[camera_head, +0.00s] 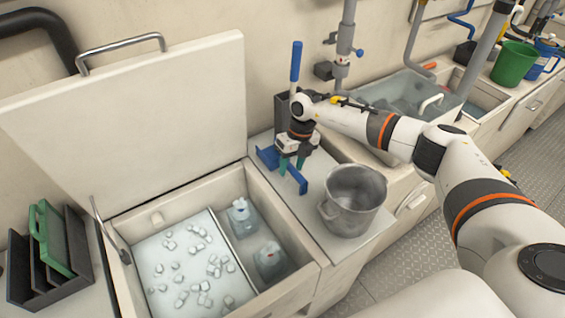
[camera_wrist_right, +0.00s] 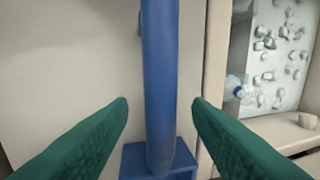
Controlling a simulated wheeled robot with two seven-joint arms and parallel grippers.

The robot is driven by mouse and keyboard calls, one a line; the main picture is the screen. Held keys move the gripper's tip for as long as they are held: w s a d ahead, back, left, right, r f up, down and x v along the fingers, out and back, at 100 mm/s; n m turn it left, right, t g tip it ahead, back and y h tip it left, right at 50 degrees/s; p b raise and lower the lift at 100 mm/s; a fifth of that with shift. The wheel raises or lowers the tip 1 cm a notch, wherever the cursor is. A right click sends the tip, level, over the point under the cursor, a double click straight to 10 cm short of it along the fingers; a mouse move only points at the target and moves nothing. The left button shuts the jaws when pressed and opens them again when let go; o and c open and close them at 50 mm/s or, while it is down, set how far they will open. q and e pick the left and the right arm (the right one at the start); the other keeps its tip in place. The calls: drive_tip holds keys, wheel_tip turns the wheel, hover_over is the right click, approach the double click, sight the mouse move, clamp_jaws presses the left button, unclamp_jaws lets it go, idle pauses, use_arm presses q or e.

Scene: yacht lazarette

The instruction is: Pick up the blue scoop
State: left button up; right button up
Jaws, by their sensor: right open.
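The blue scoop (camera_head: 267,157) is on the pale counter beside the ice bin, partly hidden behind my right gripper in the head view. Its long handle (camera_wrist_right: 160,80) runs up the middle of the right wrist view, with the squarish blue scoop end (camera_wrist_right: 150,163) at the bottom. My right gripper (camera_head: 292,170) points down over the scoop. Its green fingers (camera_wrist_right: 160,112) are open, one on each side of the handle, with a gap visible on both sides. My left gripper is not in view.
A grey metal pot (camera_head: 352,203) stands close in front of the right gripper. A blue-handled tool (camera_head: 296,62) stands upright behind it. The open bin (camera_head: 247,178) holds ice and bottles, its lid (camera_head: 130,120) raised. A sink (camera_head: 400,95) lies behind my arm.

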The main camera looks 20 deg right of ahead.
wheel_tip(320, 180, down, 2)
drive_tip(key=shift+a+f, duration=0.1)
drive_tip(key=shift+a, duration=0.05)
clamp_jaws()
wheel_tip(320, 180, up, 10)
drive_tip(key=shift+r, duration=0.1)
idle(0.6)
